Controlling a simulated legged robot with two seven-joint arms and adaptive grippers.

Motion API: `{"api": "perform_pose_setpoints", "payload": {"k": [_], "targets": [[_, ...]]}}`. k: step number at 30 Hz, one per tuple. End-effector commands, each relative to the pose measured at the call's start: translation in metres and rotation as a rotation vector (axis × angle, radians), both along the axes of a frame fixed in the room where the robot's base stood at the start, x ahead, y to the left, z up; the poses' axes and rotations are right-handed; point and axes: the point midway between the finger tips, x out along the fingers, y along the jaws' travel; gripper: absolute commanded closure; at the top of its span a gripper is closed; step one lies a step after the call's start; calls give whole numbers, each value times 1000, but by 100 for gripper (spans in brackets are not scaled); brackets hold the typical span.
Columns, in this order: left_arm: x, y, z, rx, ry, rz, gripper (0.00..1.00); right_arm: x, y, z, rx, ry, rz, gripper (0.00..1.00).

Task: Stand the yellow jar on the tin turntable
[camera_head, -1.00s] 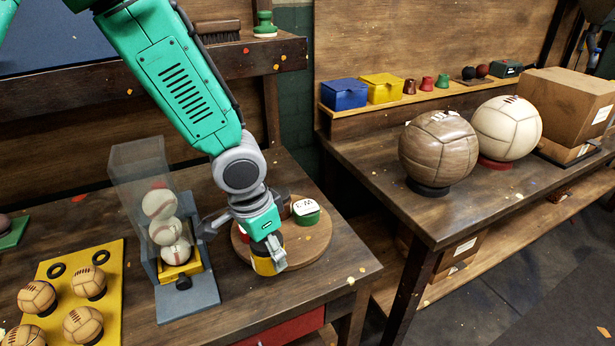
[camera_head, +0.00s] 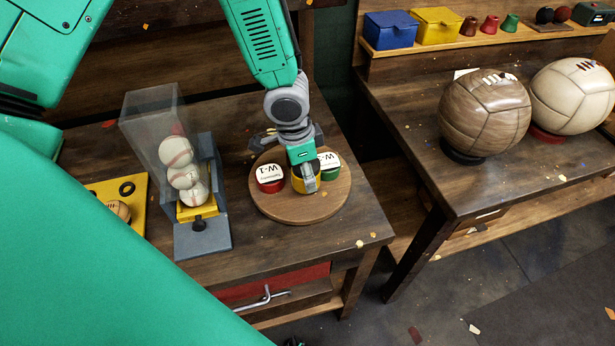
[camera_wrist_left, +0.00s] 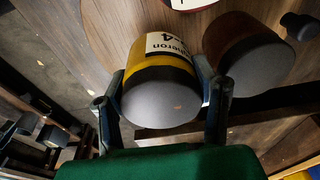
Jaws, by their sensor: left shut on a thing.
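The yellow jar (camera_head: 298,186) has a dark end and a white label; in the left wrist view its yellow side (camera_wrist_left: 150,50) shows between the two fingers. My left gripper (camera_head: 305,178) is shut on it, and the fingers (camera_wrist_left: 162,100) sit on either side. The jar is over the round, wood-brown turntable (camera_head: 285,212), between a red jar (camera_head: 270,186) and a green jar (camera_head: 331,173). I cannot tell whether its base touches the turntable. The dark red jar (camera_wrist_left: 230,32) is close beside it in the wrist view. My right gripper is not in view.
A grey stand (camera_head: 202,238) with a clear panel and stacked white balls stands left of the turntable. A yellow board (camera_head: 140,185) lies farther left. Two large leather balls, one brown (camera_head: 485,115) and one cream (camera_head: 575,95), sit on the right-hand bench.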

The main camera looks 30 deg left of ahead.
Motion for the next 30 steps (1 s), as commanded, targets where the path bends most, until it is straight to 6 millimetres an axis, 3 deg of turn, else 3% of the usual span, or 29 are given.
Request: {"api": "perform_pose_setpoints", "payload": {"k": [4,14,15,25,30], "targets": [[-1,0,-21,3,2,-1,83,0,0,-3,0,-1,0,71],[0,-3,-23,3,0,1,83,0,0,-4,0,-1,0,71],[0,-3,-23,3,0,1,38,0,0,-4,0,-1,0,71],[0,-1,-20,1,-1,1,38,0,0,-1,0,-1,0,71],[-2,1,4,-2,-4,4,38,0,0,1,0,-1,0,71]]}}
